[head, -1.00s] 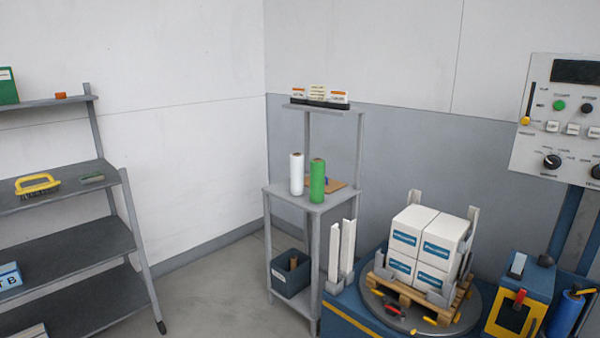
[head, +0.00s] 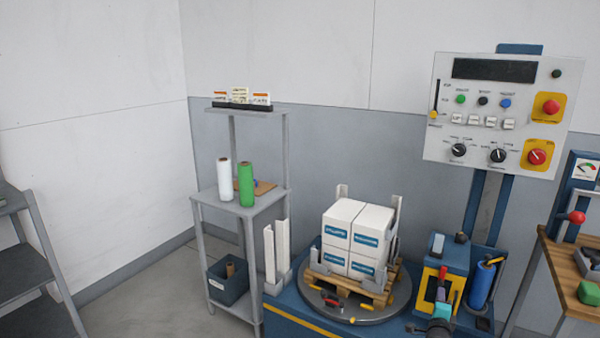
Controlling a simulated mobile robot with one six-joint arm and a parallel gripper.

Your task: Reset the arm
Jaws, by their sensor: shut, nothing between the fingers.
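My gripper (head: 456,299) shows small at the bottom of the head view, right of centre. It is shut and empty, in front of the blue and yellow box (head: 456,258). Teal and grey parts of my arm show just below it, cut off by the bottom edge. The rest of my arm is out of view.
White cartons (head: 350,226) stand on a wooden pallet on a round turntable (head: 385,312). A control panel (head: 510,85) with red buttons is behind right. A grey stand (head: 215,201) holds white and green rolls. A wooden bench (head: 570,260) is at right; floor shows at left.

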